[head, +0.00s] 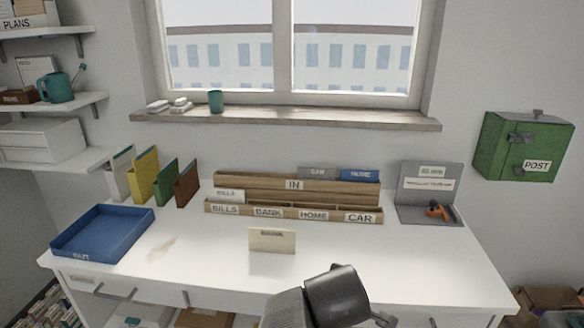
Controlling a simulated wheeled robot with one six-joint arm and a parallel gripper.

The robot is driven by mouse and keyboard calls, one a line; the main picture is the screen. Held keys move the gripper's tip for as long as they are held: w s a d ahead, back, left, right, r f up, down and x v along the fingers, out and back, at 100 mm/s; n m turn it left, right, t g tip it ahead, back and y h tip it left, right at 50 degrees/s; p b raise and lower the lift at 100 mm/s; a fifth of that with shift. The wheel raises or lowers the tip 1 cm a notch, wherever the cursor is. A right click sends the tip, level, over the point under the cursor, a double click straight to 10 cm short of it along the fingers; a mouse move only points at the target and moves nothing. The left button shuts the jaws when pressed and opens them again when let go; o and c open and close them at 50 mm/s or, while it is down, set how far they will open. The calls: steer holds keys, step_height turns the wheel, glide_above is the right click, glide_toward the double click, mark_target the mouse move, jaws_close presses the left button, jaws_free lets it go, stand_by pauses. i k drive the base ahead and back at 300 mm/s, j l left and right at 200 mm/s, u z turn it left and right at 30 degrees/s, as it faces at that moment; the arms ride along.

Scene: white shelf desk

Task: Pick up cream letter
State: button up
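A cream letter (272,240) stands upright near the middle of the white desk, in front of the wooden letter rack and apart from it. Dark print near its top edge looks like BANK, though it is too small to read surely. Nothing touches the letter from my side. Dark links of my arm show at the bottom centre, in front of and a little right of the letter. My gripper's fingers do not show.
The wooden rack (294,185) has slots labelled BILLS, BANK, HOME and CAR. A blue OUT tray (137,215) is at left, beside several coloured upright folders. A grey stand (412,214) holds an orange item at right. Desk space around the letter is clear.

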mark_target(269, 240)
steer(key=i+u, duration=0.2)
steer(key=u, duration=0.3)
steer(key=i+l+u, duration=0.2)
steer(key=u, duration=0.25)
steer(key=i+l+u, duration=0.15)
steer(key=u, duration=0.35)
